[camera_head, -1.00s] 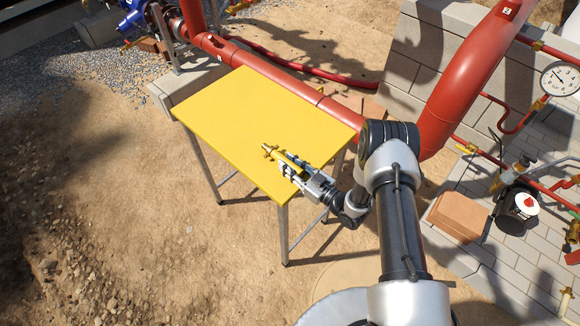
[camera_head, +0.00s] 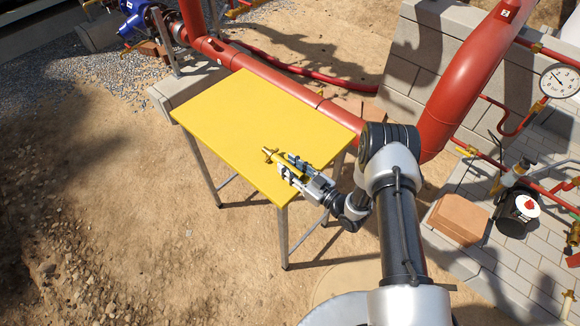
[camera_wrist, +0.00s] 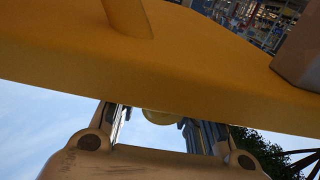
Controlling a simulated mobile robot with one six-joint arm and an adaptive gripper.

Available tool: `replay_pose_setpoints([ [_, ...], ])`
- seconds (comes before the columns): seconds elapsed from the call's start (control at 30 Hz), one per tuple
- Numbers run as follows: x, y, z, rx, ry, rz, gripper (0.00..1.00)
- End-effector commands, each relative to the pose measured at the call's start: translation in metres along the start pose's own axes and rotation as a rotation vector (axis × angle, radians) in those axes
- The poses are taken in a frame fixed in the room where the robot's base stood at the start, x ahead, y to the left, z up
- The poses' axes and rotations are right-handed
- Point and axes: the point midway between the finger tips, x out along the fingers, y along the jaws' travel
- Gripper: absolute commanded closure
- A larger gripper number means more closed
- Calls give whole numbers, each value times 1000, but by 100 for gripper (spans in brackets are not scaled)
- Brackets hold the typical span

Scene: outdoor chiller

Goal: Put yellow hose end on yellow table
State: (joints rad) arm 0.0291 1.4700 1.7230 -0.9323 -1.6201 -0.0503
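The yellow table (camera_head: 235,125) stands on metal legs in the middle of the head view. Its yellow surface fills much of the upper wrist view (camera_wrist: 120,75). The yellow hose end (camera_head: 270,154), with a brass-coloured tip, is at the table's near right part. It appears to lie on or just above the top; contact is hard to judge. My gripper (camera_head: 288,168) is at the near right edge with its fingers apart, one on each side of the hose end. In the wrist view, a rounded yellow piece (camera_wrist: 160,117) shows between the separated fingers. The rest of the hose is hidden.
A large red pipe (camera_head: 465,85) rises right of the table, and a lower red pipe (camera_head: 270,75) runs behind it. A brick-coloured block (camera_head: 460,218) lies at right. Most of the tabletop is bare, and the sandy ground at left is open.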

Motion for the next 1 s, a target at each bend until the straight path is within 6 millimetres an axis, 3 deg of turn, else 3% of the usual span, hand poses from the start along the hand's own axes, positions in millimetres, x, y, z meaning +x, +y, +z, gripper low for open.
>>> replay_pose_setpoints([
  [0.07,-5,-6,2,12,-32,-3,57],
  [0.3,-65,-4,5,17,-33,2,57],
  [0.5,-103,-4,3,17,-31,2,57],
  [0.7,-121,-5,3,16,-29,-1,57],
  [1.0,-123,-4,2,12,-25,-4,57],
])
